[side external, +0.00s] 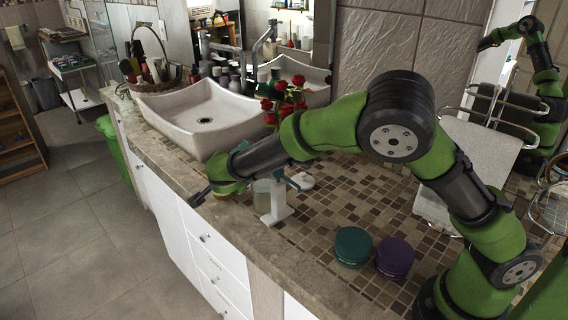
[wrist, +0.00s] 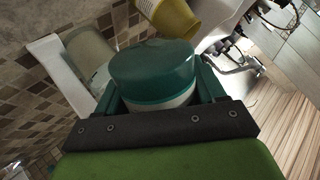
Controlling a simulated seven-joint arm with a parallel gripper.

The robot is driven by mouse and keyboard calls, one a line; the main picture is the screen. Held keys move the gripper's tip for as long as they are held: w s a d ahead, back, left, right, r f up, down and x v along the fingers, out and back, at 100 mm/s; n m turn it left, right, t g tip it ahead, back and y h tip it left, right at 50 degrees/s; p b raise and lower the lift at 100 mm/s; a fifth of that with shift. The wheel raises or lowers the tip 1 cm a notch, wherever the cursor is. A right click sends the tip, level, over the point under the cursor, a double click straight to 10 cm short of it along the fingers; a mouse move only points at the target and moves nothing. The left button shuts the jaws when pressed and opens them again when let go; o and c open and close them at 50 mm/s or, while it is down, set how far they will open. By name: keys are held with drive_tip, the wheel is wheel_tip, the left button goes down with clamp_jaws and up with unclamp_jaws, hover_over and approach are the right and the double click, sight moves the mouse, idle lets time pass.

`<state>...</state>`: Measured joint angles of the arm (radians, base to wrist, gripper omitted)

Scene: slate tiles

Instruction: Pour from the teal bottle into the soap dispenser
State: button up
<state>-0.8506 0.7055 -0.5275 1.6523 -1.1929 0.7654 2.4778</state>
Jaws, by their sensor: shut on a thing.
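The teal bottle (wrist: 153,72) fills the middle of the wrist view, a rounded teal end with a pale band below it. My gripper (wrist: 155,92) is shut on it, with a finger on each side. In the side external view my gripper (side external: 212,190) is over the counter's front edge, left of the soap dispenser, and mostly hides the bottle. The soap dispenser (side external: 263,197) stands upright, with a clear body, white part and teal pump. It also shows at the upper left of the wrist view (wrist: 88,50), apart from the bottle. I cannot tell the liquid level.
A yellow container (wrist: 170,18) is just beyond the bottle in the wrist view. A teal jar (side external: 352,246) and a purple jar (side external: 395,258) stand on the tiled counter. The white sink (side external: 195,115) and red flowers (side external: 285,103) are behind. Tiles between dispenser and jars are clear.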

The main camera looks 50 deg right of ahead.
drive_tip(key=shift+a+r+m+y, duration=0.15)
drive_tip(key=shift+r+m+y, duration=0.25)
drive_tip(key=shift+y, duration=0.3)
drive_tip(key=shift+a+r+m+y, duration=0.2)
drive_tip(key=shift+m+y, duration=0.3)
drive_tip(key=shift+y, duration=0.2)
drive_tip(key=shift+r+y, duration=0.2)
drive_tip(key=shift+y, duration=0.2)
drive_tip(key=shift+r+m+y, duration=0.3)
drive_tip(key=shift+m+y, duration=0.1)
